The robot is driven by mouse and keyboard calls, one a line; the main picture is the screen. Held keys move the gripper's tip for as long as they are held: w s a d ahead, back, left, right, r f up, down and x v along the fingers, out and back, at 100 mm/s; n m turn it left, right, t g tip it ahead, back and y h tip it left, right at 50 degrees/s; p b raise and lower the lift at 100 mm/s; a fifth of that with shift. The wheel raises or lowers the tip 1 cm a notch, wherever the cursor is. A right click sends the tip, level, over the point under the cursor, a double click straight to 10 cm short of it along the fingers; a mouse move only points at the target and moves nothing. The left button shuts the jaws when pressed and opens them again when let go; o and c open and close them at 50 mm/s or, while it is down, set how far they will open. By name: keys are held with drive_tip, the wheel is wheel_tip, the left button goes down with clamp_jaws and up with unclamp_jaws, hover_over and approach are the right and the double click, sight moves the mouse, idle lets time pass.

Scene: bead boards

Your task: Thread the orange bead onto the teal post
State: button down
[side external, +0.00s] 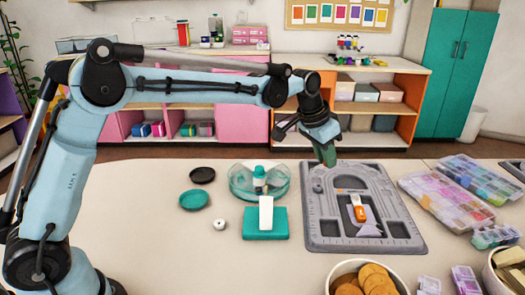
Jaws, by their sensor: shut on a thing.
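My gripper (326,155) points down above the back left part of the grey bead board (318,232). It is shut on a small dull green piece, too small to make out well. I cannot pick out an orange bead; an orange-and-white tool-like piece (360,213) lies on the board. No teal post is clear. A teal block (265,230) stands left of the board, with a white upright piece (266,212) on or in front of it. A small white ring-like piece (219,224) lies left of the block.
A clear teal round dish (279,190) with a white-and-teal bottle is behind the block. A black lid (202,175) and teal lid (194,200) lie left. Bead boxes (447,195) are right, a bowl of round orange-brown pieces (362,280) in front.

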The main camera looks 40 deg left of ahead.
drive_tip(key=s+a+r, duration=0.2)
drive_tip(key=s+a, duration=0.2)
drive_tip(key=s, duration=0.3)
drive_tip(key=s+a+r, duration=0.1)
drive_tip(key=s+a, duration=0.3)
drive_tip(key=s, duration=0.2)
drive_tip(key=shift+n, duration=0.3)
drive_tip(key=shift+s+d+f, duration=0.1)
drive_tip(key=shift+f, duration=1.1)
drive_tip(key=shift+s+d+f, duration=0.1)
drive_tip(key=shift+f, duration=1.05)
drive_tip(key=shift+f, duration=1.75)
drive_tip(key=c, duration=0.9)
unclamp_jaws()
drive_tip(key=v, duration=1.2)
drive_tip(key=shift+d+r, duration=0.1)
